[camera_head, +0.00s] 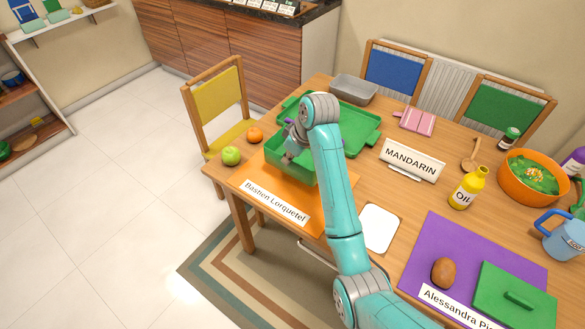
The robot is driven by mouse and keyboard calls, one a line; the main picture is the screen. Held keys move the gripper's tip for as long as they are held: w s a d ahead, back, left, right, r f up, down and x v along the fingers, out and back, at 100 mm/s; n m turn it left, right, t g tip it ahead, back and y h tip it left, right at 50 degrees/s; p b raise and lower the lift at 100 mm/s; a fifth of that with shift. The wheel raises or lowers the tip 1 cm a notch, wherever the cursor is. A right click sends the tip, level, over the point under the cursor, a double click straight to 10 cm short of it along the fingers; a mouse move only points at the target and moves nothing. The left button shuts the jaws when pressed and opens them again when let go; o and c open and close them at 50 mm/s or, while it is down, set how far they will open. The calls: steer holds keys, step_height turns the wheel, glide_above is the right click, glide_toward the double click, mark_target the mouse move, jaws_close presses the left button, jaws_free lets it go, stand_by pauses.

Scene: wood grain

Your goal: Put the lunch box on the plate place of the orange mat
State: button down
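A green box (300,175), which looks like the lunch box, is at the far part of the orange mat (257,193). My wrist and arm cover the box's right part and some of the mat. I cannot tell whether the fingers grip the box, or whether the box rests on the mat or is slightly above it.
A green tray (362,143) lies behind the box. An apple (231,155) and an orange (255,135) are at the left edge. A "MANDARIN" sign (411,160) and a white card (380,228) are right. A purple mat (440,243) holds a brown egg-shaped item (444,272).

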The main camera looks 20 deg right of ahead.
mark_target(289, 169)
steer(key=shift+f, duration=2.7)
steer(key=c, duration=1.3)
jaws_free()
steer(key=shift+f, duration=0.1)
